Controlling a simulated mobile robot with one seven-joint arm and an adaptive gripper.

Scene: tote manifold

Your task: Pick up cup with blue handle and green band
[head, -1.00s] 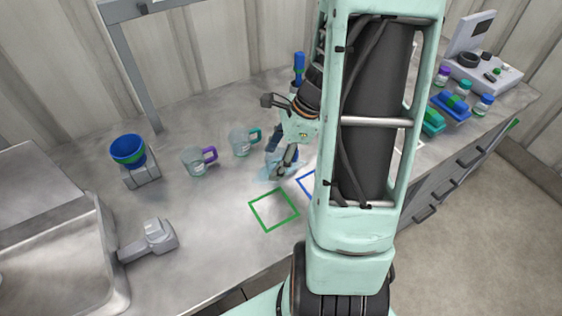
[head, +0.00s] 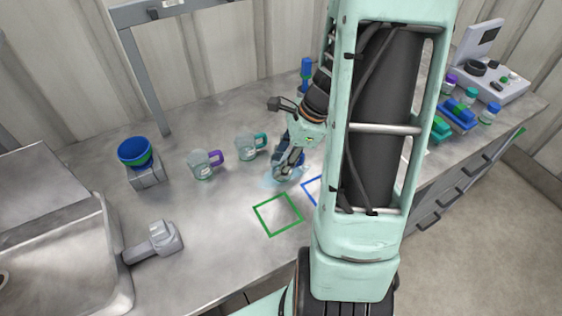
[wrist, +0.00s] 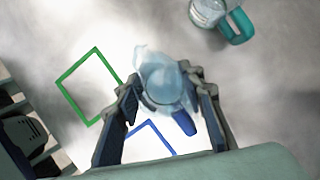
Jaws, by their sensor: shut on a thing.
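A clear, bluish cup (wrist: 155,65) stands between the fingers of my gripper (wrist: 164,84) in the wrist view. Its blue handle (wrist: 184,124) points toward the palm side. I cannot make out a green band on it. My gripper is shut on this cup, with one finger on either side. In the head view the cup (head: 279,173) is partly hidden behind my gripper (head: 287,162), low at the counter. I cannot tell whether it touches the surface.
A teal-handled cup (head: 247,149) and a purple-handled cup (head: 204,167) stand to the left. A green square outline (head: 278,214) and a blue one (head: 312,190) mark the counter in front. A blue bowl (head: 135,152) sits on a block further left.

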